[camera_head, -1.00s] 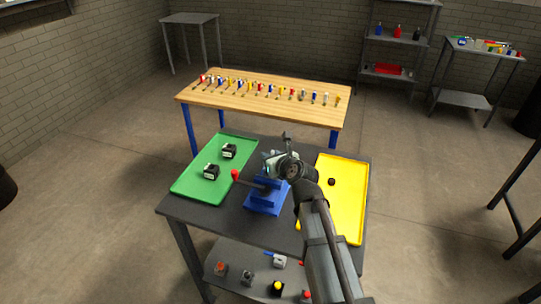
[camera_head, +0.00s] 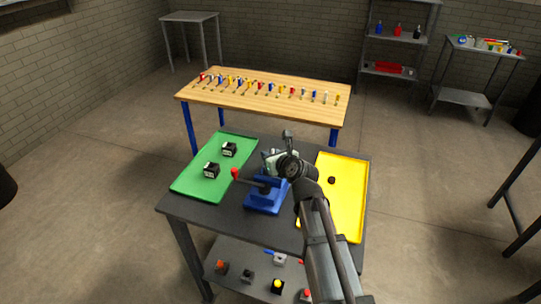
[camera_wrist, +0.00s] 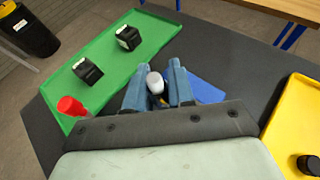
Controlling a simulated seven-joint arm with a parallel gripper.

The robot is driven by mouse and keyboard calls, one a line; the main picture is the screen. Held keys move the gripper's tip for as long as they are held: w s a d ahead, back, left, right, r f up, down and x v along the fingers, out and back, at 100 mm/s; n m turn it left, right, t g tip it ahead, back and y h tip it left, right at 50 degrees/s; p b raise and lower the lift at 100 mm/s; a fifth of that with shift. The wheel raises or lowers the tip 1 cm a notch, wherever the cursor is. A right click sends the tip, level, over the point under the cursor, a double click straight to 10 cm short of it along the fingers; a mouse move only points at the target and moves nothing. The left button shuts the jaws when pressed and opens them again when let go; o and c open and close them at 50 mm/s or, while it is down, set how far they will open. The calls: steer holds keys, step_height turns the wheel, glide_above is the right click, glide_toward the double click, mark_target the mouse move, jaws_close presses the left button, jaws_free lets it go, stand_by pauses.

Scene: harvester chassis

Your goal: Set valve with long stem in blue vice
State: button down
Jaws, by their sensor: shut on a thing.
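The blue vice (camera_head: 266,198) stands on the dark table. Its handle with a red knob (camera_head: 236,173) sticks out to the left. My gripper (camera_wrist: 157,80) is just above and behind the vice in the head view. Its two fingers are shut on a valve (camera_wrist: 155,82), whose pale grey rounded end shows between them in the wrist view, with a small orange-yellow bit below. The valve's stem length cannot be made out. The vice also shows partly behind the right finger in the wrist view (camera_wrist: 207,90); its jaws are mostly hidden there.
A green tray (camera_head: 190,186) with two black-and-white blocks lies left of the vice. A yellow tray (camera_head: 350,215) with a small black round piece lies right. A wooden bench (camera_head: 235,98) with several coloured valves stands behind. More parts lie on the lower shelf (camera_head: 235,255).

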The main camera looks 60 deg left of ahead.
steer(key=shift+f, duration=0.7)
steer(key=c, duration=0.9)
jaws_free()
steer(key=v, duration=1.4)
steer(key=shift+f, duration=0.1)
